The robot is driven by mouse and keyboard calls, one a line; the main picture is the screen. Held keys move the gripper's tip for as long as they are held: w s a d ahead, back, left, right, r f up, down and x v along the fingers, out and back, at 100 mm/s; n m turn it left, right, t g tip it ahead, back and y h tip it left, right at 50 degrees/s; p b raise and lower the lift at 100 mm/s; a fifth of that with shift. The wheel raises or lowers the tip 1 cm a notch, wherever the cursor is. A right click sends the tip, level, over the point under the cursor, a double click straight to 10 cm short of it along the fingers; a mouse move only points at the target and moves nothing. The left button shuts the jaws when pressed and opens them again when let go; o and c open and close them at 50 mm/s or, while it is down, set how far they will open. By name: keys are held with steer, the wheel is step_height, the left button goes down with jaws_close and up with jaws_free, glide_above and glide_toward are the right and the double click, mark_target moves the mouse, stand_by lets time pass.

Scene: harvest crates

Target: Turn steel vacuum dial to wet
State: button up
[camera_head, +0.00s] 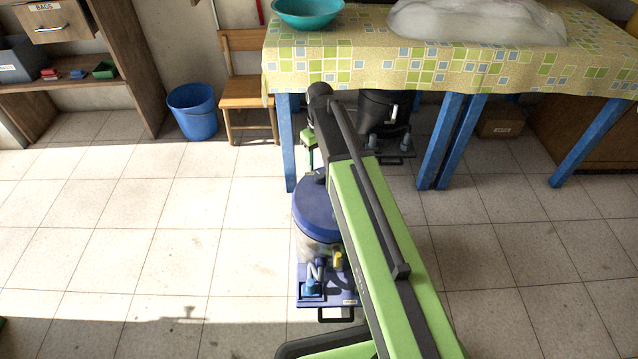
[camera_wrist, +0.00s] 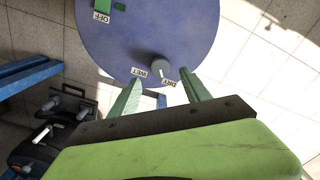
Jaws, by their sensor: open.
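The steel vacuum's blue lid (camera_head: 315,212) shows in the head view, partly hidden by my arm, over a pale drum. In the wrist view the round blue lid (camera_wrist: 120,40) fills the top. A small grey dial (camera_wrist: 159,66) sits near the lid's edge, between a WET label (camera_wrist: 139,72) and a DRY label (camera_wrist: 168,86). Its light mark seems to point toward DRY. My gripper (camera_wrist: 161,76) is open, its green fingers one on each side of the dial in the picture. I cannot tell whether they touch it. My gripper (camera_head: 308,150) is mostly hidden in the head view.
A green switch (camera_wrist: 109,5) with an OFF label is on the lid. A black vacuum (camera_head: 376,110) stands under the cloth-covered table (camera_head: 450,60). A blue table leg (camera_head: 287,145) is close behind the lid. The tiled floor at left (camera_head: 150,230) is clear.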

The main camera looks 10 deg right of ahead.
mark_target(320, 174)
step_height(320, 174, down, 6)
steer(key=b, duration=0.5)
steer(key=shift+f, duration=0.2)
steer(key=shift+r, duration=0.1)
jaws_close()
